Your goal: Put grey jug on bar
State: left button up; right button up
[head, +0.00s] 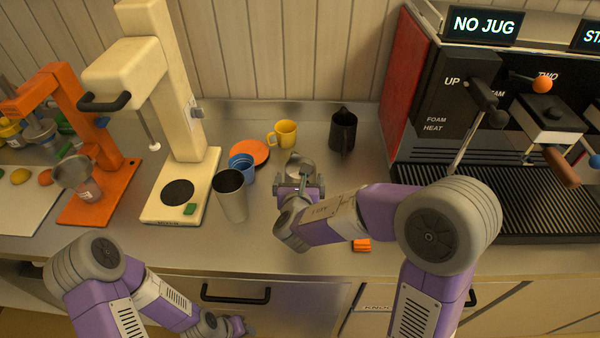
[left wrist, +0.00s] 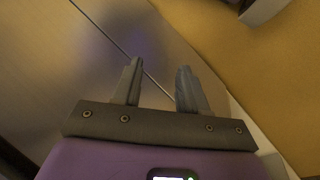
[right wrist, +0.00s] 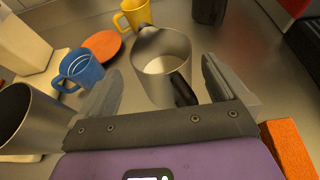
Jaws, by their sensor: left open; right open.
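The grey jug (head: 299,164) stands upright on the steel counter, partly hidden behind my right gripper in the head view. I cannot tell which surface is the bar.
A tall steel cup (head: 231,196), blue mug (head: 243,167), orange saucer (head: 250,151), yellow mug (head: 284,133) and black jug (head: 343,131) stand nearby. An orange block (head: 361,245) lies near the front edge. The coffee machine (head: 500,205) is at right, a cream blender (head: 160,205) at left.

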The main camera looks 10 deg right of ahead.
jog(key=v, duration=0.7)
jog(key=shift+p, duration=0.35)
